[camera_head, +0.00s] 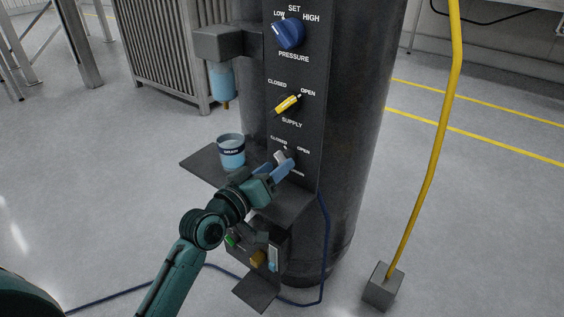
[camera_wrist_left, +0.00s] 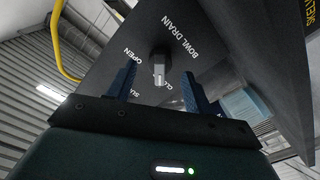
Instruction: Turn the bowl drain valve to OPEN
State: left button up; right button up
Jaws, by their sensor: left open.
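The bowl drain valve is a small grey knob (camera_head: 281,156) low on the dark panel, under the CLOSED and OPEN labels. It also shows in the left wrist view (camera_wrist_left: 159,67), close ahead, with the BOWL DRAIN lettering beside it. My left gripper (camera_head: 275,169) is open at the knob. In the left wrist view the two blue fingers (camera_wrist_left: 160,84) stand one on each side of the knob, with gaps visible. The CLOSED label is partly hidden there. I cannot tell for sure which label the knob points to. My right gripper is not in view.
Above sit the yellow supply valve handle (camera_head: 287,103) and the blue pressure knob (camera_head: 288,33). A yellow pole (camera_head: 432,160) rises at the right. Open floor surrounds the column.

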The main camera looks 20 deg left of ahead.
aim_at(282, 159)
pick_arm(q)
jog(key=x, duration=0.3)
jog(key=shift+w+d, duration=0.1)
jog(key=shift+w, duration=0.05)
jog(key=c, duration=1)
